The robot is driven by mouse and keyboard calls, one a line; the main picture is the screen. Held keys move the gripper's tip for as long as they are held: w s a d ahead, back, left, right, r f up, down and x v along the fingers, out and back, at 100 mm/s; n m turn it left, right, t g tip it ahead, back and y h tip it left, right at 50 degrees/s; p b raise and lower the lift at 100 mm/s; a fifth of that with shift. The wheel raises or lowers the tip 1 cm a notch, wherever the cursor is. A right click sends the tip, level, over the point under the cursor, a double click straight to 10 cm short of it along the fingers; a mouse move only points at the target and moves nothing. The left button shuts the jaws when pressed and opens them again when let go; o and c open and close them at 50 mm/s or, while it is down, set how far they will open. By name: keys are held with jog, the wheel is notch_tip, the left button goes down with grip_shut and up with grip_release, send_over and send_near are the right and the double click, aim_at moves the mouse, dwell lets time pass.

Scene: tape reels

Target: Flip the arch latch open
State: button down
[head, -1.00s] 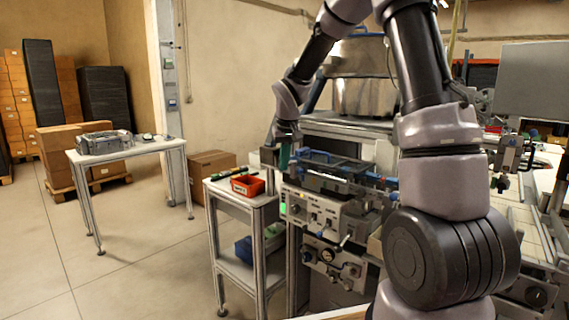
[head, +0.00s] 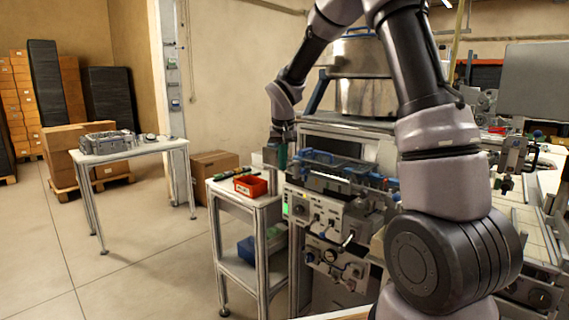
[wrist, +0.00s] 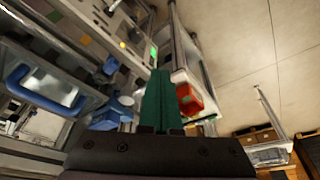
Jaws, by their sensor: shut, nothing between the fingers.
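My gripper (head: 282,158) has green fingers and points down at the left end of the machine (head: 322,212), beside its front panel. In the wrist view my gripper (wrist: 160,78) shows its green fingers pressed together with nothing between them. A blue arch-shaped part (wrist: 22,74) lies to the left of the fingers in the wrist view, apart from them. It looks like the arch latch, but I cannot tell for certain. Blue fittings (wrist: 112,110) sit closer to the fingers. In the head view the blue parts on the machine top are too small to tell apart.
A small cart (head: 236,198) with a red bin (head: 250,186) stands left of the machine, close to my gripper. A large steel drum (head: 362,80) is behind the machine. A table (head: 130,153) stands at the left, with open floor in front.

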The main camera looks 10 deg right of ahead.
jog(key=w+a+m+g+h, duration=0.1)
jog(key=w+a+m+h, duration=0.1)
jog(key=w+m, duration=0.4)
jog(key=m, duration=0.4)
jog(key=shift+w+m+g, duration=0.4)
jog(key=shift+s+d, duration=0.4)
jog(key=shift+d, duration=0.15)
jog(key=shift+a, duration=0.1)
